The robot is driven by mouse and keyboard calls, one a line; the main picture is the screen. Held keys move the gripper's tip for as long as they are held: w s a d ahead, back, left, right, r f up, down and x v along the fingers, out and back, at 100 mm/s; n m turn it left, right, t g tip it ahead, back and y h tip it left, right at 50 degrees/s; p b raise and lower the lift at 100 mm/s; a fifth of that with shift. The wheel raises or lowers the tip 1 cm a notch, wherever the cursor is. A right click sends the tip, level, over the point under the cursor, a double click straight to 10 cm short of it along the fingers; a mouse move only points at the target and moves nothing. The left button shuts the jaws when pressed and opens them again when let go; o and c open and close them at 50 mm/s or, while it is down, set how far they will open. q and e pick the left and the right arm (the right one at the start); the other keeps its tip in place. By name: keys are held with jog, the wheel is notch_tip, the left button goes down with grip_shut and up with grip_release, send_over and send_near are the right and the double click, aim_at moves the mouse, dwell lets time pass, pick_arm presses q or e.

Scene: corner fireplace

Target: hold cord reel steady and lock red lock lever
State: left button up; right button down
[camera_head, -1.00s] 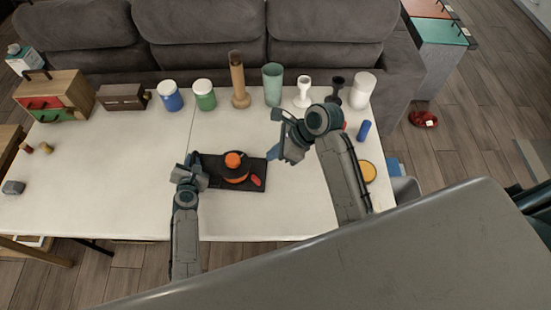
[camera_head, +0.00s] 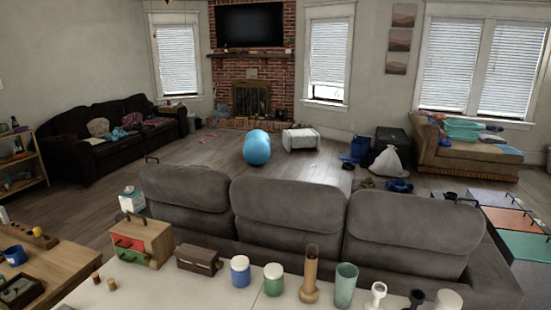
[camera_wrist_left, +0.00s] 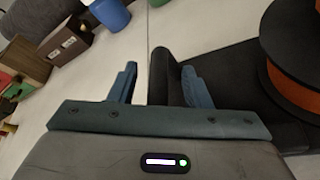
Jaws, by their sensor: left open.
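In the left wrist view my left gripper (camera_wrist_left: 160,70) is open, with its blue fingers apart. A dark raised edge of the black base (camera_wrist_left: 225,65) shows between the fingers, and I cannot tell whether either finger touches it. The cord reel (camera_wrist_left: 297,58), black with an orange band, sits on the base at the right and is cut off by the picture edge. The red lock lever is not visible now. The head view now looks out over the room and shows neither gripper, nor the reel.
On the white table (camera_head: 222,299) stand a drawer box (camera_head: 142,238), a brown box (camera_head: 199,260), a blue jar (camera_head: 240,271), a green jar (camera_head: 273,279), a wooden bottle (camera_head: 309,275) and a teal cup (camera_head: 345,286). A grey sofa (camera_head: 300,215) stands behind.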

pick_arm(q)
jog(key=shift+o, duration=0.5)
jog(key=o, duration=0.5)
jog(key=shift+c, duration=0.2)
jog(key=shift+s, duration=0.1)
